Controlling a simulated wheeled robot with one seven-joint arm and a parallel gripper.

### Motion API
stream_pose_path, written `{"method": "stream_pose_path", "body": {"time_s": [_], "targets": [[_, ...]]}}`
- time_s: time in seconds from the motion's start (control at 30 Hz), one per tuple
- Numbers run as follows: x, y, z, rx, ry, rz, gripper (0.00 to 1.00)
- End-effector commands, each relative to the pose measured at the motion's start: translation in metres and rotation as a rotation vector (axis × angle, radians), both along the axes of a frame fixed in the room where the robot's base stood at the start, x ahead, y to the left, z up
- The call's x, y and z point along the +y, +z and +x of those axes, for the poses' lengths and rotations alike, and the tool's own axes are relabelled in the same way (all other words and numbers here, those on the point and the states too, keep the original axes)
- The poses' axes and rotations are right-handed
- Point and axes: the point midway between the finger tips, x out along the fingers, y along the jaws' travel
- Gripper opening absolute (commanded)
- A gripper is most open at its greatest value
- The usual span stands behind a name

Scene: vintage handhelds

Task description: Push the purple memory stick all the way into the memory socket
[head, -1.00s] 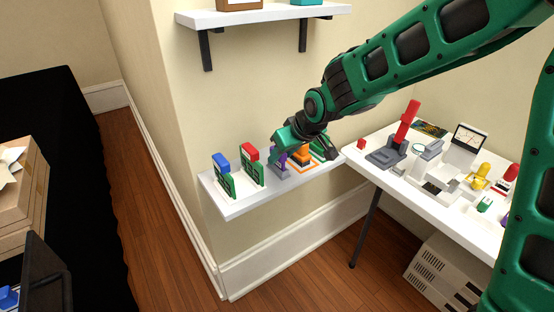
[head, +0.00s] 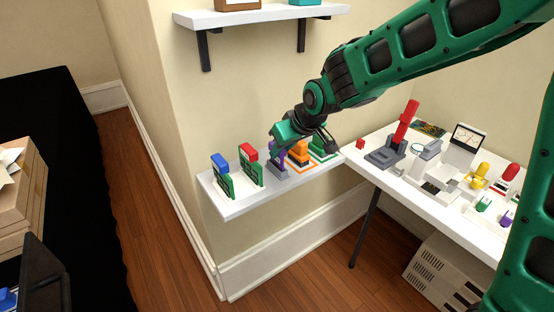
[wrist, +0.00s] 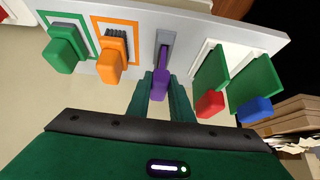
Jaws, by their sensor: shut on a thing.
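The purple memory stick (wrist: 160,83) is between the two green fingers of my gripper (wrist: 161,92), which is shut on it, in the wrist view. Its far end is at a grey slotted holder (wrist: 165,42) on the wall shelf. I cannot tell how deep it sits in the slot. In the head view, my gripper (head: 277,150) hides most of the stick, above the grey holder (head: 279,171). I cannot tell whether this holder is the memory socket.
An orange block (head: 298,152) and a green one (head: 321,148) stand right of the holder. Green boards topped red (head: 249,151) and blue (head: 220,161) stand left. All are on the white shelf (head: 237,207). A white table (head: 365,164) with several devices is at right.

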Motion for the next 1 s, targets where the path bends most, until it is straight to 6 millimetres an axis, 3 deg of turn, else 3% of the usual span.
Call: {"method": "stream_pose_path", "body": {"time_s": [0.7, 1.0], "targets": [[0.0, 0.031, 0.0, -0.001, 0.0, 0.001, 0.0], [0.0, 0.033, 0.0, -0.001, 0.0, 0.001, 0.0]]}}
